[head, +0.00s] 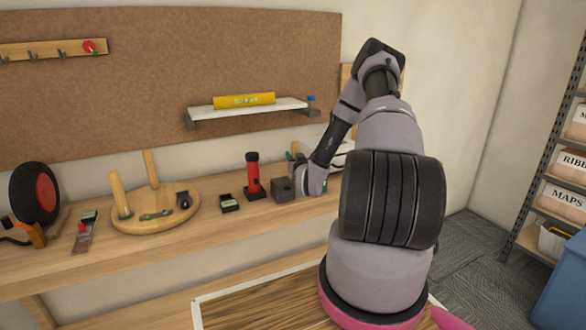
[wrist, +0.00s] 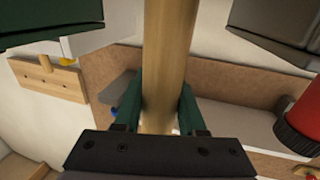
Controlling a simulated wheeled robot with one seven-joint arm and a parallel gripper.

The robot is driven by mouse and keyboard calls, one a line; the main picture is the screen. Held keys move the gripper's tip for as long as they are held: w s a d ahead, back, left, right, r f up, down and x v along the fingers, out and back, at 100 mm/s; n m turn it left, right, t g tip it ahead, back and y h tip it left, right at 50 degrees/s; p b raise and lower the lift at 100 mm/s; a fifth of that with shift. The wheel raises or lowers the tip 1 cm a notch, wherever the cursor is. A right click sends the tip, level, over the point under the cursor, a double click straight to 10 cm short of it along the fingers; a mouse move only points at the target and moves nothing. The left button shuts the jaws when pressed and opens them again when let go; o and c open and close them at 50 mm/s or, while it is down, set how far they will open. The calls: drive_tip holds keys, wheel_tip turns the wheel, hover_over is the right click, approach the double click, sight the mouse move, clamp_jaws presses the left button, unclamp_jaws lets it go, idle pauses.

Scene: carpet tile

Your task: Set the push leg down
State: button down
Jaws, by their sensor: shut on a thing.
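The push leg (wrist: 168,60) is a plain round wooden rod. In the wrist view it runs from the top edge down between the two green fingers of my gripper (wrist: 161,100). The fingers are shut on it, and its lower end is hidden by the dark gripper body. In the head view my arm reaches over the right part of the wooden bench (head: 100,262), and its wrist is low near the bench top. The fingers and most of the leg are hidden there, so I cannot tell whether the leg touches the bench.
A dark grey block (head: 283,189) and a red torch-like cylinder (head: 253,172) stand just left of my wrist. Further left are a small black box (head: 229,203) and a round wooden board (head: 150,222) with two upright pegs. A shelf (head: 245,112) with a yellow item hangs above.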

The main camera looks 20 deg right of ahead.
drive_tip(key=shift+f, duration=2.05)
drive_tip(key=shift+f, duration=0.15)
drive_tip(key=shift+c, duration=2.4)
unclamp_jaws()
